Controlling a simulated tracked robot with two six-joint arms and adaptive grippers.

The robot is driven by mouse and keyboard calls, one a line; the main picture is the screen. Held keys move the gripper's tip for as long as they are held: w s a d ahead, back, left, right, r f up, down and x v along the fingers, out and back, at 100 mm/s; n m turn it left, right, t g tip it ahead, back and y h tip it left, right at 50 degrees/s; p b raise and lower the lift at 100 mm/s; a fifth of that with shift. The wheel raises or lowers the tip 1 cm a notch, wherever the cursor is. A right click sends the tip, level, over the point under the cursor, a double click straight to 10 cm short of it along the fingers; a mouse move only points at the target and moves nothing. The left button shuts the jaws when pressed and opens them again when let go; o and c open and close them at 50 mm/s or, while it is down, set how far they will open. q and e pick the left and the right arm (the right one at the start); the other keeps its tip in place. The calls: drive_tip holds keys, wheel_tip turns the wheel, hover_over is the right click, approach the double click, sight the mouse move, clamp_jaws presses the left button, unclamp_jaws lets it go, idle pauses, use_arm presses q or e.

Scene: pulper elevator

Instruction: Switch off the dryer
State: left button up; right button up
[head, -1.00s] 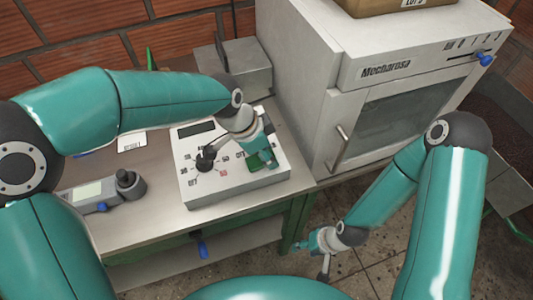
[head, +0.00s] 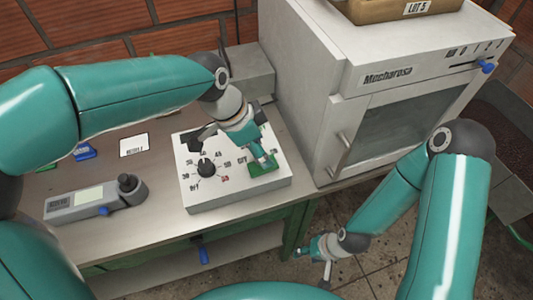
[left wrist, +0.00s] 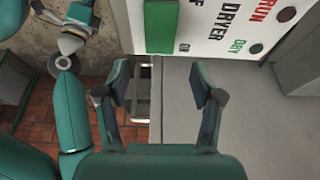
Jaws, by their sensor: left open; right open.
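In the left wrist view, the panel (left wrist: 212,30) reads DRYER, RUN and DRY, beside a green piece (left wrist: 161,27). My left gripper (left wrist: 160,85) is open and empty there, with the green piece ahead of its fingers; I cannot tell if they touch. My right gripper (head: 322,262) is open and low, beyond the bench's right front.
A white Mecharosa cabinet (head: 335,100) with a glass door stands right of the control box. A grey handheld device (head: 90,203) and a white card (head: 134,145) lie at left on the bench (head: 150,240). A box labelled LOT 5 (head: 405,12) rests on the cabinet.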

use_arm(q)
drive_tip(key=v, duration=0.6)
idle(0.4)
